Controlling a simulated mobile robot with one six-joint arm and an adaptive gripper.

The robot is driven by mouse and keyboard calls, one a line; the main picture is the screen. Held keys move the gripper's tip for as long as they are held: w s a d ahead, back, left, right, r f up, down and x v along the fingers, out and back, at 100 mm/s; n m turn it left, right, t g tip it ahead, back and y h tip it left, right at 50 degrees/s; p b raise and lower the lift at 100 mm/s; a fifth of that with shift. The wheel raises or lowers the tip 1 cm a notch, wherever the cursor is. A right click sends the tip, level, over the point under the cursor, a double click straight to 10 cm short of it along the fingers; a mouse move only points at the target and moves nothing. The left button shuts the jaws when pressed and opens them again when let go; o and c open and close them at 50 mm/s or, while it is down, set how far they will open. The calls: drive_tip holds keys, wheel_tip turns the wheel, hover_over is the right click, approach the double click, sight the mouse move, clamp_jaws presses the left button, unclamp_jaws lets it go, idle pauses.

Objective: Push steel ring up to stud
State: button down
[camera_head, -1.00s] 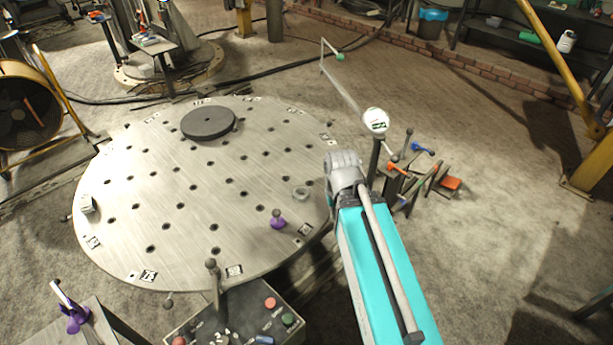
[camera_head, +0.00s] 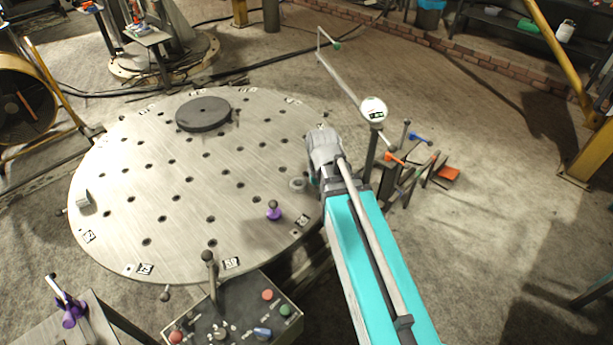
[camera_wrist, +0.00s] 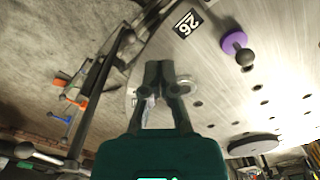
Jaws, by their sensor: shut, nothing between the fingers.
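The steel ring (camera_head: 297,184) lies flat on the round table near its right edge. It also shows in the wrist view (camera_wrist: 188,86), just right of my fingertips. The stud (camera_head: 274,211), a dark ball knob on a purple base, stands on the table nearer the camera and left of the ring. In the wrist view the stud (camera_wrist: 237,46) is up and right of the ring. My gripper (camera_wrist: 164,86) is shut and empty, its fingertips low over the table beside the ring. I cannot tell whether they touch it. In the head view my arm largely hides the fingers.
The perforated round table (camera_head: 150,200) carries a dark disc (camera_head: 203,113) at the back and a small metal block (camera_head: 82,197) at the left. A dial gauge on a post (camera_head: 374,110) stands close right of my wrist. A control box (camera_head: 235,310) stands in front.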

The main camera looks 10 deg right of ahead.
sight(290, 196)
drive_tip(key=w+d+f+m+b, duration=0.1)
drive_tip(key=w+f+m+b, duration=0.1)
drive_tip(key=w, duration=1)
drive_tip(key=w+d+f+m+b, duration=0.1)
drive_tip(key=w+m, duration=0.4)
drive_tip(key=w, duration=0.7)
drive_tip(key=shift+w+d+f+b, duration=0.2)
drive_tip(key=shift+f+b, duration=0.3)
drive_tip(key=shift+f, duration=0.2)
drive_tip(key=shift+f, duration=0.1)
wheel_tip(290, 196, down, 10)
drive_tip(key=b, duration=1)
drive_tip(key=shift+s+a, duration=0.95)
drive_tip(key=shift+s, duration=0.25)
drive_tip(key=shift+s+a, duration=0.35)
drive_tip(key=shift+a, duration=0.1)
drive_tip(key=s+a, duration=0.6)
drive_tip(key=s, duration=0.1)
drive_tip(key=shift+a, duration=0.2)
